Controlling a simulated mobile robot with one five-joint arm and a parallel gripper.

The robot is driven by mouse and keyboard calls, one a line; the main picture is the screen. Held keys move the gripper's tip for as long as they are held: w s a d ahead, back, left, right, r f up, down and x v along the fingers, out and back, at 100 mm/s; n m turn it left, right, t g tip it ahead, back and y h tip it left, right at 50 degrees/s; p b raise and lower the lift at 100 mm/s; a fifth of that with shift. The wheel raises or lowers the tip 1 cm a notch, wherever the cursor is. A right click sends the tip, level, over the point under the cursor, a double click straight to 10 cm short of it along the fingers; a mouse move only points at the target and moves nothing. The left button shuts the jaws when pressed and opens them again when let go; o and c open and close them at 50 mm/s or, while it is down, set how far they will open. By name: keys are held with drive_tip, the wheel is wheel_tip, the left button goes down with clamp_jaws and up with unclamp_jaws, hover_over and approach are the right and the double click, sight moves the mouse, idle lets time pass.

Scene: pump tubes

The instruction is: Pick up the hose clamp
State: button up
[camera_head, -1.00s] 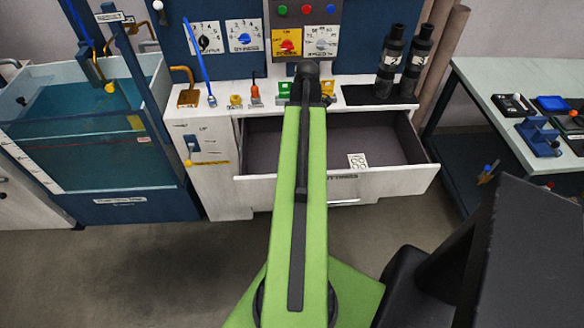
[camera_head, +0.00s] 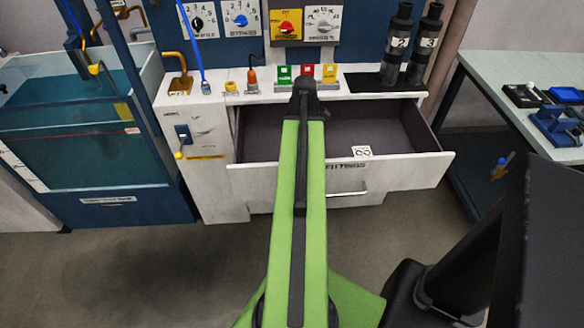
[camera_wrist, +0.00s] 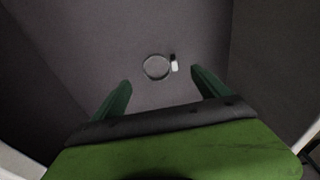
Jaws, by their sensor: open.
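The hose clamp (camera_wrist: 174,64) is a thin pale ring with a small white and dark block on its right side. In the wrist view it lies on the grey drawer bottom, just beyond my fingertips. My gripper (camera_wrist: 160,77) is open and empty, with its two green fingers spread left and right of the ring's line. The clamp is between the fingers' directions, not between the fingers themselves. In the head view my green arm reaches over the open drawer (camera_head: 290,174). The clamp cannot be made out there, and my fingers are hidden by the arm.
Drawer walls rise around my gripper. Green, red and yellow blocks (camera_head: 307,76) and two black cylinders (camera_head: 397,50) stand on the counter behind. A water tank (camera_head: 80,120) is left; a table (camera_head: 500,70) is right.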

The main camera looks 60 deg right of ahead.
drive_tip(key=f+b, duration=0.5)
drive_tip(key=shift+w+a+f, duration=0.15)
drive_tip(key=shift+w, duration=0.1)
drive_tip(key=shift+r, duration=0.2)
drive_tip(key=c, duration=1.4)
wheel_tip(320, 180, up, 10)
drive_tip(key=p, duration=1)
drive_tip(key=shift+r, duration=0.1)
drive_tip(key=shift+c, duration=0.2)
